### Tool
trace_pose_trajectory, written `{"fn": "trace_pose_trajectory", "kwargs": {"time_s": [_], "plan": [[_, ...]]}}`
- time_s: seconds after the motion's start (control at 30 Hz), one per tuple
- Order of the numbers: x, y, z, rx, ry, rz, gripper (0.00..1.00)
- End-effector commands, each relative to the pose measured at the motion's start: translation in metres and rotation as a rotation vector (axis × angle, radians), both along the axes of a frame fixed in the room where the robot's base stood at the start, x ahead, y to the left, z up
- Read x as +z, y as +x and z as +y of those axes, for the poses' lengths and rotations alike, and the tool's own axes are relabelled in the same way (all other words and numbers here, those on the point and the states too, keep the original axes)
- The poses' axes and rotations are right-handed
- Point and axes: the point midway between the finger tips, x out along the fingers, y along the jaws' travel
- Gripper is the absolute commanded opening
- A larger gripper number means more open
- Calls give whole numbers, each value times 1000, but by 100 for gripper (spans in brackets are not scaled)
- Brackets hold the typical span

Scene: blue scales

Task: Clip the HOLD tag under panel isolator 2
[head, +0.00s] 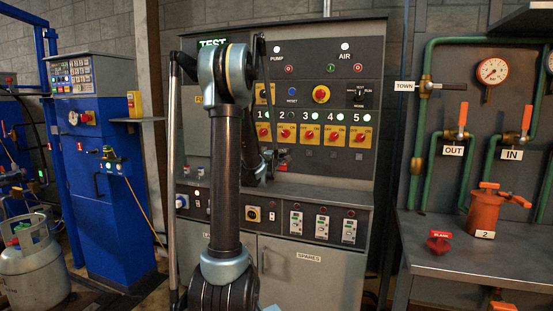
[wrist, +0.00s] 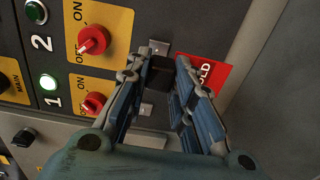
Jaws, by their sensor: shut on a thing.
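The red HOLD tag (wrist: 204,72) shows in the wrist view with a dark clip block (wrist: 160,74) at its left. My gripper (wrist: 157,70) is shut on the tag's dark block; the red card sticks out past the right finger. Isolator 2 (wrist: 93,40) is a red knob on a yellow plate, with an unlit lamp. A small grey plate (wrist: 159,47) sits below isolator 2 on the panel, close to the fingertips. Whether the clip touches it I cannot tell. In the head view my arm partly hides the panel (head: 350,190) near isolators 1 and 2.
Isolator 1 (wrist: 95,103) has a lit green lamp, and another small plate (wrist: 146,109) sits below it. A ledge of switches (head: 330,203) juts out under the panel. A bench (head: 465,262) stands at the right and a blue cabinet (head: 100,190) at the left.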

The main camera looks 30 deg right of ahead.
Motion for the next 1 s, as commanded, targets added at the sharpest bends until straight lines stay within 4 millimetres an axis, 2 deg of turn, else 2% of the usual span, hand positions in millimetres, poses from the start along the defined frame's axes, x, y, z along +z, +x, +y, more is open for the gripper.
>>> {"fn": "trace_pose_trajectory", "kwargs": {"time_s": [0.37, 1.0], "plan": [[0, 9, 2, 8, 0, 0, 0], [0, 38, -33, 9, 0, 0, 0]]}}
